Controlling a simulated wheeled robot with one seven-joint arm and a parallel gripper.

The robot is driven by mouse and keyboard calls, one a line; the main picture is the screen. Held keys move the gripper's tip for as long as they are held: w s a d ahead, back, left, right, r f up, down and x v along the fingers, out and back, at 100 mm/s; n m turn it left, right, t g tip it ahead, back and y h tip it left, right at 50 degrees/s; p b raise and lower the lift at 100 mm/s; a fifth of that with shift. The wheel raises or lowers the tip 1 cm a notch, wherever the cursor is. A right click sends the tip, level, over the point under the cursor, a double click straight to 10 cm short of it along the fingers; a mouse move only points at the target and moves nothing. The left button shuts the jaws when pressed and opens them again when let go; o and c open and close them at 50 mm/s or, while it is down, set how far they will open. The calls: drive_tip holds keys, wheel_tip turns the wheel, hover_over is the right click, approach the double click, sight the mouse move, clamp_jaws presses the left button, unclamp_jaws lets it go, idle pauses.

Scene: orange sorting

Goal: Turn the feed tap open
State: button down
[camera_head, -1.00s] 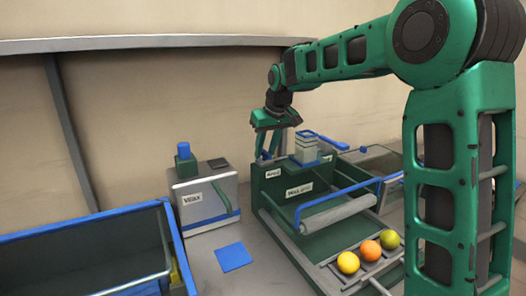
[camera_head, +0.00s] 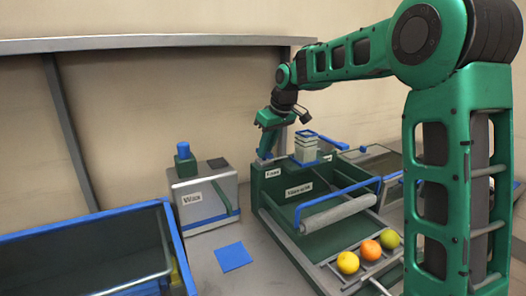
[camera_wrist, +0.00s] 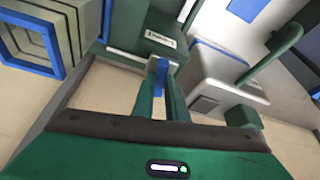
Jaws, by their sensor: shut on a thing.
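The feed tap shows in the wrist view as a small blue handle (camera_wrist: 160,76) between my fingers, with a grey piece beside it. It sits at the back left corner of the green machine (camera_head: 315,217), above a white label that seems to read "Feed" (camera_head: 273,173). My gripper (camera_head: 264,155) is down at that corner, and in the wrist view my gripper (camera_wrist: 159,88) is shut on the blue handle. In the head view the fingers and handle are small and partly merged, so how far the tap is turned is unclear.
A pale wax box (camera_head: 204,201) with a blue-topped knob stands left of the machine. A stack of pale trays (camera_head: 306,149) stands close right of my gripper. Yellow (camera_head: 348,262), orange (camera_head: 370,250) and green (camera_head: 389,240) fruits lie on the front rack. A blue-rimmed bin (camera_head: 85,222) is at left.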

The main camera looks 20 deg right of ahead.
drive_tip(key=n, duration=0.2)
drive_tip(key=n+y, duration=0.1)
drive_tip(key=shift+w+d+n+g, duration=0.2)
drive_tip(key=shift+n+g, duration=0.1)
drive_tip(key=shift+n, duration=0.1)
drive_tip(key=n, duration=0.2)
drive_tip(key=n+g+y, duration=0.1)
drive_tip(key=n, duration=0.1)
drive_tip(key=shift+w+d+n+g, duration=0.1)
drive_tip(key=shift+n+g, duration=0.2)
drive_tip(key=n+g, duration=0.1)
drive_tip(key=n, duration=0.3)
drive_tip(key=shift+w+n+g+y, duration=0.15)
drive_tip(key=shift+n+g+y, duration=0.15)
drive_tip(key=shift+n+g, duration=0.1)
drive_tip(key=shift+r+n+g, duration=0.15)
drive_tip(key=shift+n+g, duration=0.25)
drive_tip(key=shift+n, duration=0.6)
drive_tip(key=c, duration=1.8)
unclamp_jaws()
drive_tip(key=shift+o, duration=0.2)
drive_tip(key=v, duration=1)
drive_tip(key=shift+w+r, duration=0.25)
drive_tip(key=shift+r, duration=0.05)
